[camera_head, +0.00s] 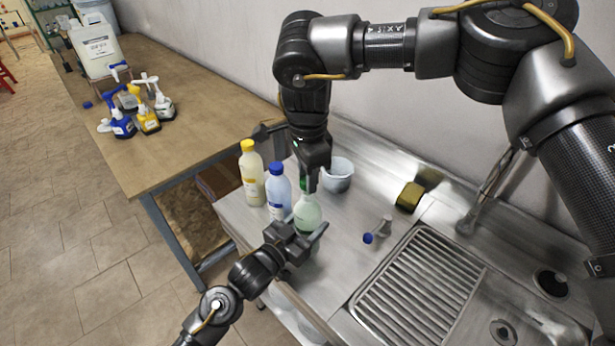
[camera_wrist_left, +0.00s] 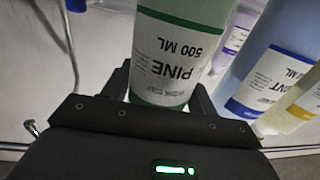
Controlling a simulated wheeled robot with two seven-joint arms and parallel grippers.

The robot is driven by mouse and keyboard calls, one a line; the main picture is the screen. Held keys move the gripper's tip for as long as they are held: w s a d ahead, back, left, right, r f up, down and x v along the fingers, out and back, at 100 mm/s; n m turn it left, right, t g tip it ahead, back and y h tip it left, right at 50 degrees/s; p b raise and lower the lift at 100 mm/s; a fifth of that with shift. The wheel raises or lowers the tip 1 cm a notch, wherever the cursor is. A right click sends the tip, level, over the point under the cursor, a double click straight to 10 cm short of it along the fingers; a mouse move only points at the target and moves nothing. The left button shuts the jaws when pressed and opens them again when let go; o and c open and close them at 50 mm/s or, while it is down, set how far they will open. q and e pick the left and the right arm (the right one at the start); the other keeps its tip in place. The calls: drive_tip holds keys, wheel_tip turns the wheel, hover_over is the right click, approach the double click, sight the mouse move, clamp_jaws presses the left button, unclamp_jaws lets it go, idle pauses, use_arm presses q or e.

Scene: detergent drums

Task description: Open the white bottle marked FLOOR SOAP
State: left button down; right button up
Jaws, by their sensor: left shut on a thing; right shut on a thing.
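I see no label reading FLOOR SOAP. My left gripper (camera_head: 304,234) is shut on a pale green bottle (camera_head: 308,213) standing on the steel counter. In the left wrist view this bottle (camera_wrist_left: 178,50) lies between the fingers (camera_wrist_left: 160,100), and its label reads PINE 500 ML. My right gripper (camera_head: 311,182) points down and is shut at the green bottle's top; its fingers mostly hide the cap. A blue bottle (camera_head: 279,191) and a cream, yellow-capped bottle (camera_head: 252,178) stand to the left. A large white container (camera_head: 97,50) is on the far wooden table; its label is too small to read.
A small blue-ended item (camera_head: 368,238), a yellow sponge (camera_head: 410,197) and the sink's drainer (camera_head: 420,290) lie to the right. Several pump bottles (camera_head: 148,120) stand on the wooden table (camera_head: 190,130).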

wheel_tip(320, 180, up, 3)
drive_tip(key=shift+r, duration=0.15)
use_arm(q)
drive_tip(key=shift+c, duration=1.8)
unclamp_jaws()
use_arm(e)
wheel_tip(320, 180, down, 3)
drive_tip(key=b, duration=0.3)
drive_tip(key=shift+a, duration=0.1)
use_arm(q)
drive_tip(key=v, duration=1.2)
use_arm(e)
drive_tip(key=shift+f, duration=0.2)
